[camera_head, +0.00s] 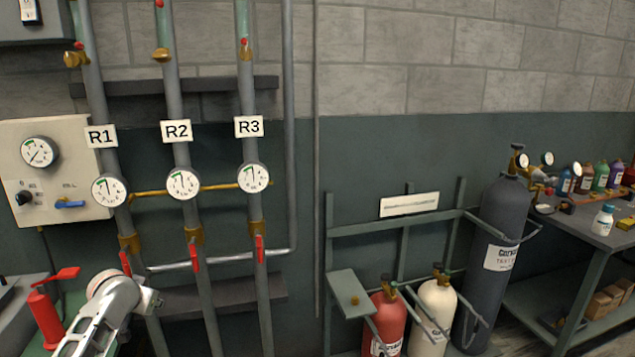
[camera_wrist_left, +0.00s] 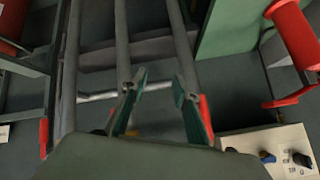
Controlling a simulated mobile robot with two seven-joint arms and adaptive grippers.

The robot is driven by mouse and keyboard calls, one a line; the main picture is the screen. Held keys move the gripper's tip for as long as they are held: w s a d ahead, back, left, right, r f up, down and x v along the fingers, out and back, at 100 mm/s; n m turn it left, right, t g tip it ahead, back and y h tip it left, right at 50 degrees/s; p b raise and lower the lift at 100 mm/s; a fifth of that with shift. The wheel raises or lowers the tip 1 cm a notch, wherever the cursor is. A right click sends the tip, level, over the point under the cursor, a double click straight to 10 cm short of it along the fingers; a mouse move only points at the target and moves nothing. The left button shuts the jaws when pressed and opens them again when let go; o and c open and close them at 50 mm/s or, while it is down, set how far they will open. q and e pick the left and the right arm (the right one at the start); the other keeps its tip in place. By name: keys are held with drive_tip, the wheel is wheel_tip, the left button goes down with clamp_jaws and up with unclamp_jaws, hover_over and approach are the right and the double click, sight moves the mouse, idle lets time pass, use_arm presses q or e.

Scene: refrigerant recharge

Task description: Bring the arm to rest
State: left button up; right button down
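My left arm (camera_head: 105,306) comes in at the lower left of the head view, bent in front of the pipes marked R1 and R2. Its gripper fingers can hardly be made out there. In the left wrist view my left gripper (camera_wrist_left: 160,92) is open, with its two fingers spread apart and nothing between them. The pipes and a red valve handle (camera_wrist_left: 205,115) show behind the fingers; whether anything touches cannot be told. My right arm and gripper are not in view.
Three pipes with gauges (camera_head: 183,184) and red handles (camera_head: 195,257) stand near the arm. A red pump-like cylinder (camera_head: 46,318) is left of it. A wall box (camera_head: 57,165) is above. A rack (camera_head: 405,228) with cylinders and a workbench (camera_head: 575,232) stand right.

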use_arm(q)
drive_tip(key=w+d+r+m+t, duration=0.15)
drive_tip(key=w+r+t, duration=0.3)
drive_tip(key=r, duration=0.45)
drive_tip(key=w+d+r+m+t, duration=0.1)
drive_tip(key=w+r+m+t, duration=0.15)
drive_tip(key=r+t, duration=0.45)
drive_tip(key=s+d+f+g+h, duration=0.25)
drive_tip(key=s+d+f, duration=0.45)
drive_tip(key=f, duration=0.4)
drive_tip(key=s+d+f+g+h, duration=0.1)
drive_tip(key=s+d+f+g, duration=0.2)
drive_tip(key=s+d+f, duration=0.5)
drive_tip(key=s+d+f+g, duration=0.1)
drive_tip(key=s+d+f, duration=0.2)
drive_tip(key=s, duration=0.7)
drive_tip(key=s+d+f+g+h, duration=0.1)
drive_tip(key=s+d+f, duration=0.2)
drive_tip(key=s+f, duration=0.4)
drive_tip(key=s+d+f+g+h, duration=0.1)
drive_tip(key=s+f, duration=0.4)
drive_tip(key=s, duration=0.9)
drive_tip(key=shift+d+f+n+g, duration=0.4)
drive_tip(key=shift+d+g, duration=0.1)
drive_tip(key=shift+d, duration=0.65)
